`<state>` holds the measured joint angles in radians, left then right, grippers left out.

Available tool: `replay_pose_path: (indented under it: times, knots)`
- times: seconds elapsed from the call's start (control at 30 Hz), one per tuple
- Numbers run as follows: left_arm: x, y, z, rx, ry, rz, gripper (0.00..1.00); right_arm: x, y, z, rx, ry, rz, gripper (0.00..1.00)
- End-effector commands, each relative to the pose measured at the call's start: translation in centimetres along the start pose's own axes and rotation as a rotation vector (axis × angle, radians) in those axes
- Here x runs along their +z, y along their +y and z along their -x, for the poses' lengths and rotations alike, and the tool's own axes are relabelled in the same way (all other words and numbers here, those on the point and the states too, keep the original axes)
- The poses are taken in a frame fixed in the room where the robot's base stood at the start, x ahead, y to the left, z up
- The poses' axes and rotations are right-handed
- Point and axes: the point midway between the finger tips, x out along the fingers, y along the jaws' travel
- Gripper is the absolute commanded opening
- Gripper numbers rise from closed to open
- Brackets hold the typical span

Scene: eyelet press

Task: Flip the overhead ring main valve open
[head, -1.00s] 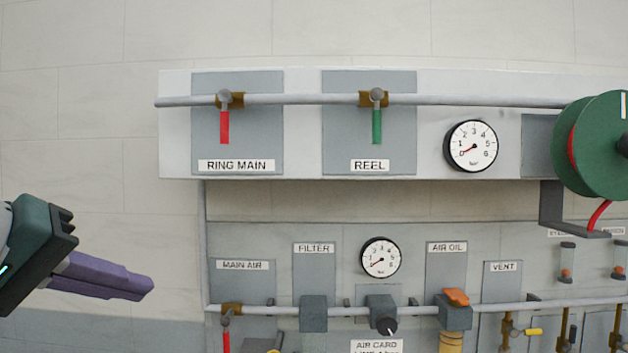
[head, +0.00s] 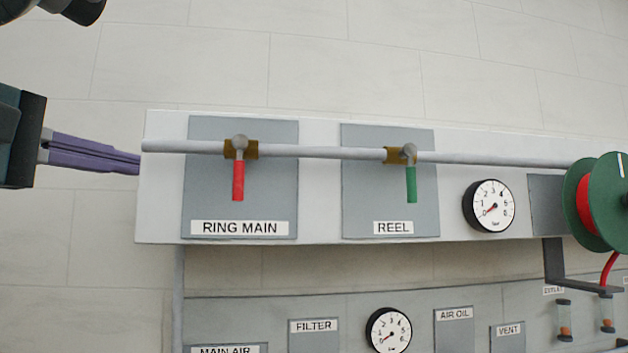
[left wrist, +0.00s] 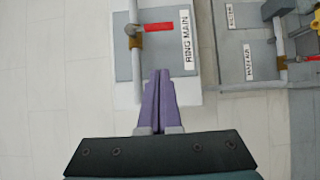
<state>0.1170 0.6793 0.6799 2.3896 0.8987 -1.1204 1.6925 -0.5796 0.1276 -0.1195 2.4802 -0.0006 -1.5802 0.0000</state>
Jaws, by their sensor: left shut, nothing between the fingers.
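The ring main valve has a red lever (head: 238,181) that hangs straight down from a brass body (head: 241,149) on the overhead pipe, above the RING MAIN label (head: 239,228). The red lever also shows in the left wrist view (left wrist: 159,27), beyond the fingertips. My left gripper (head: 138,163) is shut and empty, with its purple fingers together. It is left of the valve, near the left end of the pipe, and apart from the lever. In the left wrist view its fingers (left wrist: 160,72) point toward the RING MAIN plate. My right gripper is not in view.
The overhead pipe (head: 330,153) runs across the panel. A green REEL lever (head: 411,184) hangs to the right, then a gauge (head: 489,206) and a green hose reel (head: 604,201). A lower panel (head: 275,318) carries more fittings. The wall left of the panel is bare.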

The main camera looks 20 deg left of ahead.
Motion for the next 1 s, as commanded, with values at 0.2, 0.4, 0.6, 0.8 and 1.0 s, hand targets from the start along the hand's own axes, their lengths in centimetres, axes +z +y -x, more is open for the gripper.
replay_pose_path:
  times: [0.2,0.4,0.6,0.8,1.0]
  knots:
    - [0.0,0.2,-2.3,0.0,0.0,-0.001,0.0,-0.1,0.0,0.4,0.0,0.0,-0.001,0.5]
    - [-0.1,0.3,-6.6,-0.001,0.0,0.002,0.0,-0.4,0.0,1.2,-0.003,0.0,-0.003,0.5]
    - [0.4,0.2,-10.5,-0.001,-0.001,0.0,0.0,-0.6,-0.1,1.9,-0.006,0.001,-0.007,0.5]
    - [2.2,0.1,-12.2,0.0,0.001,-0.001,0.0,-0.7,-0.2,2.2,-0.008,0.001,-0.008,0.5]
    - [2.8,0.0,-12.7,0.0,0.001,-0.003,0.0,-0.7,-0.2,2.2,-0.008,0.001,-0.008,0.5]
